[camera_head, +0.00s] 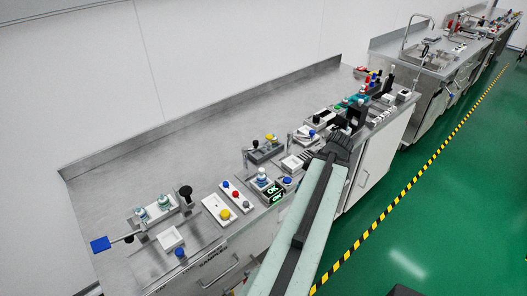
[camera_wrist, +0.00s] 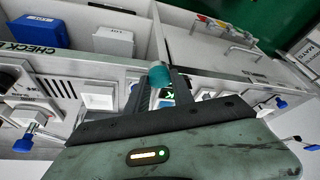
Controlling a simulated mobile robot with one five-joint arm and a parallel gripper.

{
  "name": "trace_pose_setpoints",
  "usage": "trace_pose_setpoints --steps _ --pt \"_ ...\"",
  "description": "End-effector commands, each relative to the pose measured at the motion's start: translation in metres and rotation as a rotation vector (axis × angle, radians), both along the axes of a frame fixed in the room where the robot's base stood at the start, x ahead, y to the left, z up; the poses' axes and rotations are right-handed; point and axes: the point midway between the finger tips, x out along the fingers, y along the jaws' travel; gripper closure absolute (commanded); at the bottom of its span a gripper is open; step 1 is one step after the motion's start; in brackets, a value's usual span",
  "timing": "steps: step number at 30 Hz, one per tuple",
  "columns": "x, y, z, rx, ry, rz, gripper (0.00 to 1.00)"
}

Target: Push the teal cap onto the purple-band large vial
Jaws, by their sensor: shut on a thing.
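The teal cap (camera_wrist: 159,77) sits between the fingertips of my gripper (camera_wrist: 162,84) in the wrist view. The gripper is shut on it, and the cap is above the bench fixtures. In the head view my gripper (camera_head: 344,134) is over the right part of the near bench; the cap cannot be told there. Clear vials with pale tops stand at the left (camera_head: 141,214), (camera_head: 164,202), and another vial (camera_head: 262,176) stands beside the green OK display. I cannot make out a purple band on any of them.
A green OK display (camera_head: 273,192), a white tray with coloured knobs (camera_head: 216,208) and a blue-ended lever (camera_head: 101,244) line the bench front. Several coloured caps and dark fixtures crowd its right end. The rear bench surface (camera_head: 225,130) is clear.

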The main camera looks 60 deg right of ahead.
Motion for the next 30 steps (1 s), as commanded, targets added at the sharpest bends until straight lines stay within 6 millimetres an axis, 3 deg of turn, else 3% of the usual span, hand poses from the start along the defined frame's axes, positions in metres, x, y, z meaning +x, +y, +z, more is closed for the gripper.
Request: trace_pose_setpoints --steps 5,9,14,18,30 --pt "0.051 -0.003 0.040 -0.001 0.000 0.101 1.00" --pt "0.109 -0.001 0.075 0.000 0.000 0.215 1.00" --pt "0.155 0.007 0.096 -0.001 0.000 0.306 1.00" --pt "0.166 0.011 0.097 -0.001 0.000 0.329 1.00" --pt "0.166 0.011 0.078 -0.001 0.000 0.327 1.00"
